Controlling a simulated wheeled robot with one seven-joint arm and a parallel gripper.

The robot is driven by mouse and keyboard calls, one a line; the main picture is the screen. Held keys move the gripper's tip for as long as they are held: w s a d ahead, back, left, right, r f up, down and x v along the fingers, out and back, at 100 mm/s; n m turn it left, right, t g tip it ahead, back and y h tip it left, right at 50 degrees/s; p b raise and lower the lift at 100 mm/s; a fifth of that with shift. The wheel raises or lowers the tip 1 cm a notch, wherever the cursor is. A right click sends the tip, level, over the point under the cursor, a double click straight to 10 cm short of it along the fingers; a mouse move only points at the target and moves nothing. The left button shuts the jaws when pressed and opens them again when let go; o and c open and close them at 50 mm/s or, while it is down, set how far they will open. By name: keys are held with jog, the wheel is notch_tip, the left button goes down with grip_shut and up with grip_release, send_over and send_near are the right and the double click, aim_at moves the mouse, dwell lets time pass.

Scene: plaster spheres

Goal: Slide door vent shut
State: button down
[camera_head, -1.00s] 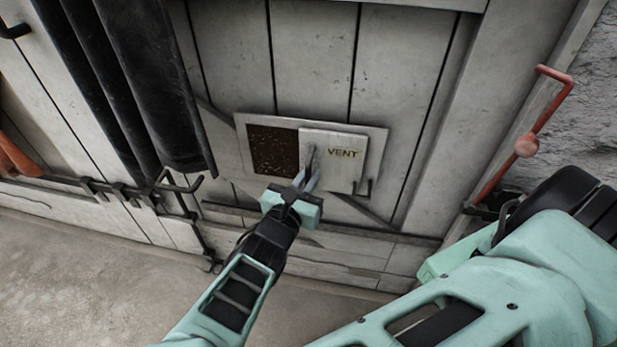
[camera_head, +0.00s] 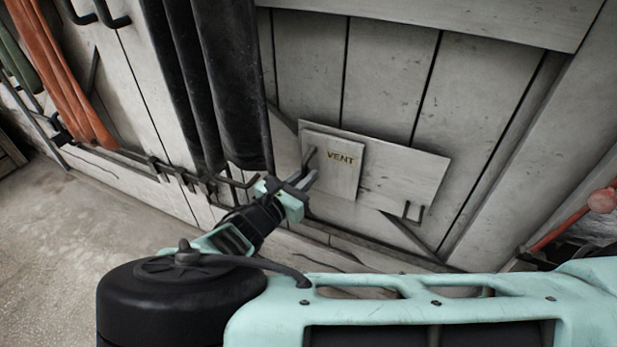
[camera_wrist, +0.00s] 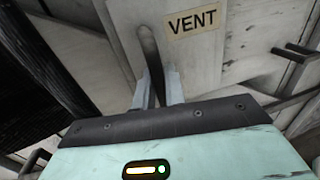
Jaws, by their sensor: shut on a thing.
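The vent's sliding panel (camera_head: 343,178), a pale square marked VENT, sits at the left end of its longer backing plate (camera_head: 405,172) on the door. No brown mesh shows; the panel covers that side. The panel's dark upright handle (camera_head: 310,155) is near its left edge. My gripper (camera_head: 306,174) is shut on this handle, reaching in from the lower left. In the wrist view, both fingers (camera_wrist: 157,88) stand on either side of the handle (camera_wrist: 148,44), beside the VENT label (camera_wrist: 193,22).
A small bracket (camera_head: 412,210) is at the plate's lower right. A red lever (camera_head: 601,201) is at far right. Bare floor lies lower left.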

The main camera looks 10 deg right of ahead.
jog(key=c, duration=1.5)
grip_release()
jog(key=shift+w+a, duration=0.1)
jog(key=shift+a, duration=0.15)
jog(key=shift+c, duration=0.2)
jog(key=v, duration=1.7)
jog(key=shift+s+p, duration=0.3)
jog(key=shift+p, duration=0.1)
